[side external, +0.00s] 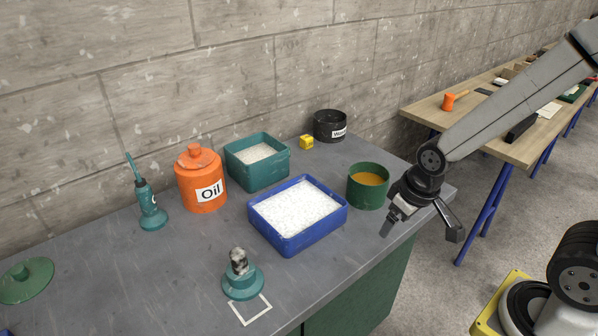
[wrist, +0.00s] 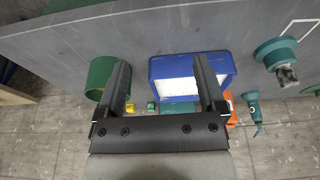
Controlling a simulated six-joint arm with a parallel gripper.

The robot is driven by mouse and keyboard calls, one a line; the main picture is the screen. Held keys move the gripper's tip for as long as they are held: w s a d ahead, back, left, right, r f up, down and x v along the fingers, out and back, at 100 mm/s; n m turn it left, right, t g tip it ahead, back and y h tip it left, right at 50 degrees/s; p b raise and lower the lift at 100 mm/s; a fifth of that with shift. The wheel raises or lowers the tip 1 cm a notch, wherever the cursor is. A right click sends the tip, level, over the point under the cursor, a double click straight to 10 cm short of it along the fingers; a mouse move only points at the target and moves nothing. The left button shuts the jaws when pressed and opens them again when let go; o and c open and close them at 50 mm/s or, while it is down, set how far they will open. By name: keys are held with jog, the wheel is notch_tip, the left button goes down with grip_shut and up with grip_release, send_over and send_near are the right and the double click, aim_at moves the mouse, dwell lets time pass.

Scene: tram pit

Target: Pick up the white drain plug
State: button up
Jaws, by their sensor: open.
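I cannot make out a plain white drain plug in either view. A teal stand (side external: 243,284) near the table's front holds an upright mottled dark-and-whitish cylinder (side external: 239,262); I cannot tell if this is the plug. Both also show at the right of the wrist view, the stand (wrist: 272,50) and the cylinder (wrist: 287,76). A blue tray (side external: 290,246) of white granules lies mid-table; anything buried there is hidden. My gripper (side external: 420,230) is open and empty near the table's right edge, right of the tray. In the wrist view its fingers (wrist: 161,62) stand wide apart.
A green tub (side external: 367,195) of orange material stands close left of my gripper. An orange oil can (side external: 201,183), teal bin (side external: 258,174), yellow cube (side external: 307,142), black pot (side external: 330,126) and teal oiler (side external: 152,212) stand behind. A white square outline (side external: 250,310) marks the front.

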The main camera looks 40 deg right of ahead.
jog(key=w+a+f+n+t, duration=0.2)
jog(key=w+a+n+t, duration=0.1)
jog(key=w, duration=0.5)
jog(key=n+t+y, duration=0.2)
jog(key=n+y, duration=0.6)
jog(key=y, duration=0.3)
send_near(240, 261)
notch_tip(240, 261, down, 3)
jog(key=w+a, duration=0.1)
jog(key=w, duration=0.2)
jog(key=shift+x, duration=1.2)
jog(key=shift+a, duration=0.25)
jog(key=shift+x, duration=2.45)
grip_shut()
